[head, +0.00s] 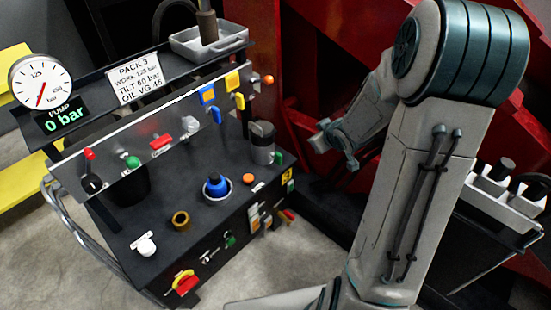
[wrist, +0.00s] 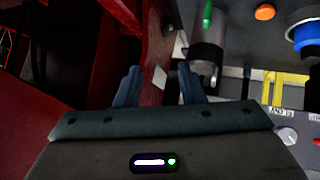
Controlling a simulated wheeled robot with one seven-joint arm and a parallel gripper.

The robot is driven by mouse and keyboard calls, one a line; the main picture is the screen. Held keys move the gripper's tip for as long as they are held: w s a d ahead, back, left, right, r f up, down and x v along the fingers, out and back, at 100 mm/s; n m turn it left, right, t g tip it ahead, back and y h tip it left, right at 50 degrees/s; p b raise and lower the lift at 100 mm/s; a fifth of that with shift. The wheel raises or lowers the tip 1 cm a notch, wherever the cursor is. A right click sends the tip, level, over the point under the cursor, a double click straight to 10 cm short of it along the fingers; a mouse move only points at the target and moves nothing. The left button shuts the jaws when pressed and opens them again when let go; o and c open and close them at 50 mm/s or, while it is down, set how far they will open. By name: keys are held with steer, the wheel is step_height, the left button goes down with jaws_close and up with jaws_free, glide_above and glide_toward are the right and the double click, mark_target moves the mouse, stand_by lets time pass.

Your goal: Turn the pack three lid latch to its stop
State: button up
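I cannot tell for certain which part is the lid latch of pack three. The sign reading PACK 3 (head: 138,75) stands at the back of the dark bench. A grey canister with a dark top (head: 262,143) stands at the bench's right end, with a small green part (head: 279,157) beside it. In the wrist view a grey cylinder (wrist: 207,58) with a green part (wrist: 207,14) lies just right of my fingers. My gripper (wrist: 159,72) is open, its two blue fingers apart with nothing held. In the head view my gripper (head: 322,138) is right of the canister, near the red structure.
A blue knob (head: 215,186), orange button (head: 248,178), brass ring (head: 181,220) and white knob (head: 146,246) sit on the bench top. The upright panel carries several coloured levers. The pump display (head: 63,118) reads 0 bar. Red structure (head: 300,70) rises behind my arm.

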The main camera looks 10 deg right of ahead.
step_height(320, 180, down, 13)
steer(key=w+a+n+t+y+b, duration=0.1)
steer(key=w+n+t+y+b, duration=0.1)
steer(key=y+b, duration=0.35)
steer(key=t+y+b, duration=0.3)
steer(key=y+b, duration=0.1)
steer(key=b, duration=0.2)
glide_toward(281, 158)
steer(key=b+x, duration=0.3)
steer(key=x, duration=0.8)
steer(key=shift+w+b, duration=0.2)
steer(key=shift+b, duration=0.1)
jaws_close()
